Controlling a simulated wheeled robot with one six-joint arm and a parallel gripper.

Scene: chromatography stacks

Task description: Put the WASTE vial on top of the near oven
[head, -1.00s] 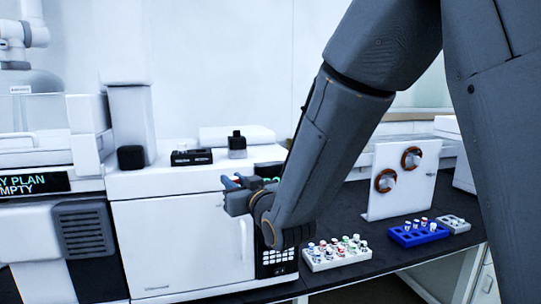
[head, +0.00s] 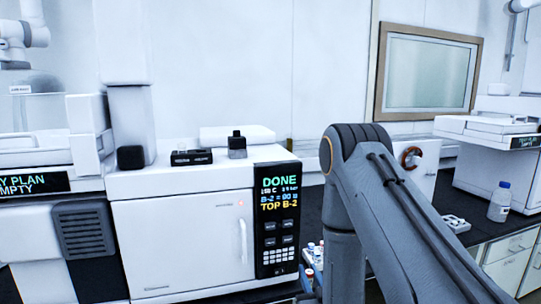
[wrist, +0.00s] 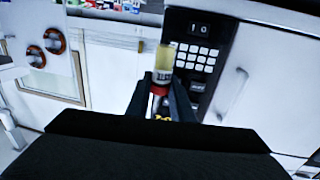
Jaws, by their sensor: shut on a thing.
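In the wrist view my gripper (wrist: 162,100) is shut on a small vial (wrist: 163,68) with yellowish contents, a red cap and a white label too small to read fully. The wrist picture appears upside down, with the cap toward its bottom edge. The vial is in front of the oven's keypad panel, apart from the oven as far as I can tell. In the head view the white oven (head: 185,240) has its door closed, and its panel reads DONE and TOP B-2. My gripper and the vial do not show in the head view.
The oven top holds a black tray (head: 191,157), a dark bottle (head: 237,145) and a white slab (head: 236,133) behind. Its front left top is bare. Vials (head: 318,252) stand beside the oven, partly hidden by my arm. A blue-capped bottle (head: 499,202) stands at right.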

